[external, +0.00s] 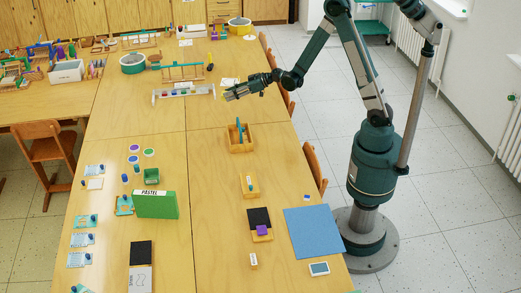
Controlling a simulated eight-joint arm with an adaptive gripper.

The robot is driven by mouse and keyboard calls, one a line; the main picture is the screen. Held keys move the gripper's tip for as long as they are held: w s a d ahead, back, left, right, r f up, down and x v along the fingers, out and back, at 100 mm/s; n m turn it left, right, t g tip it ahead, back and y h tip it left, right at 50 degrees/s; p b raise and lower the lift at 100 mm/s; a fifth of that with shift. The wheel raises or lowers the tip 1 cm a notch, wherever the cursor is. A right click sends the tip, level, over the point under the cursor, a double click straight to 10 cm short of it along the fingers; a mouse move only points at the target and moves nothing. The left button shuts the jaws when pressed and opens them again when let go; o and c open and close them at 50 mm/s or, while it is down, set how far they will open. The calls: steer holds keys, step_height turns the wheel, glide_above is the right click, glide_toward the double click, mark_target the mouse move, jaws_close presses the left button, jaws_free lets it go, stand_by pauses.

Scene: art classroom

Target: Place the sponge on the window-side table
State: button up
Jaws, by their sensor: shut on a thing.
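My gripper (232,94) is near the middle of the picture, over the far half of the long wooden table (225,165). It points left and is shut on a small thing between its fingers. That thing is too small and too covered by the fingers to make out. No sponge can be told for certain in this view. A second wooden table (45,108) stands at the left. I cannot tell which table is the window-side one.
A white rack (184,93) stands just left of my gripper, and a wooden caddy (240,140) below it in the picture. A green pastel box (156,204), a blue mat (314,232) and several small items lie nearer. Bare tabletop shows between them. Chairs (48,150) stand beside the tables.

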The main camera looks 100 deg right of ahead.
steer(key=w+a+f, duration=0.2)
steer(key=w+a, duration=0.3)
steer(key=a, duration=0.9)
steer(key=w+a+f+n+y, duration=0.1)
steer(key=w+a, duration=0.4)
steer(key=a, duration=0.9)
steer(key=w+a+f, duration=0.2)
steer(key=w+a, duration=0.3)
steer(key=a, duration=0.9)
steer(key=s+a+r+n+y, duration=0.1)
steer(key=s+a+r, duration=0.1)
steer(key=a, duration=1.3)
steer(key=s+a+r+y+b, duration=0.1)
steer(key=s+a+r, duration=0.2)
steer(key=a, duration=1.2)
steer(key=s+a+r+n+y, duration=0.1)
steer(key=s+a+r, duration=0.1)
steer(key=a, duration=1.3)
steer(key=shift+f, duration=2.3)
steer(key=shift+f, duration=0.15)
steer(key=shift+f+b, duration=0.95)
steer(key=shift+f, duration=2.05)
